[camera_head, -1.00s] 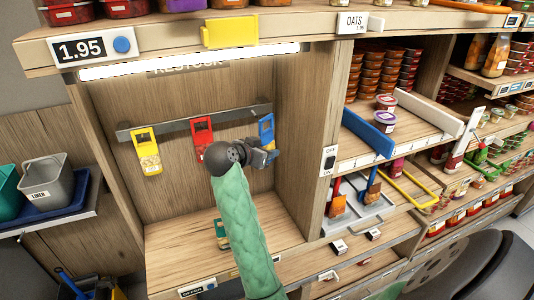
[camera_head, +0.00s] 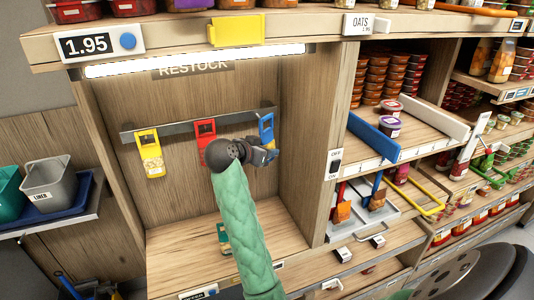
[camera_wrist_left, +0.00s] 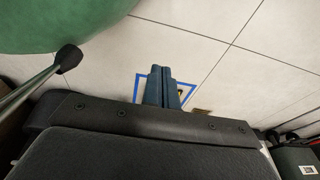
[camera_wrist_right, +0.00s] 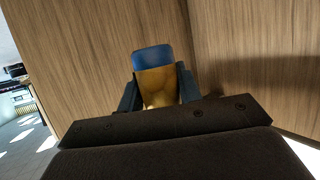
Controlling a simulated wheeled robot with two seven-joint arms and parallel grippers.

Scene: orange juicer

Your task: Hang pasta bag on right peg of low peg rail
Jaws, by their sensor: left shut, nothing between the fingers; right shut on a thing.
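The low peg rail (camera_head: 185,125) runs across the back panel of the restock bay. A yellow-topped bag (camera_head: 150,153) hangs at its left, and a red-topped bag (camera_head: 205,133) hangs at its middle, partly behind my arm. The pasta bag, blue-topped (camera_head: 266,126), is upright at the rail's right end. My right gripper (camera_head: 268,154) is shut on its lower part. In the right wrist view, the blue top and yellow-orange body (camera_wrist_right: 157,88) show between the fingers. The right peg is hidden, so I cannot tell whether the bag is on it. My left gripper (camera_wrist_left: 163,88) is shut and empty above the floor.
The bay's right side wall (camera_head: 308,140) stands close to the right gripper. A lit strip and overhanging shelf (camera_head: 190,60) are above. A small green item (camera_head: 223,236) is on the bay floor, partly behind my arm. Grey bin (camera_head: 50,182) at left.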

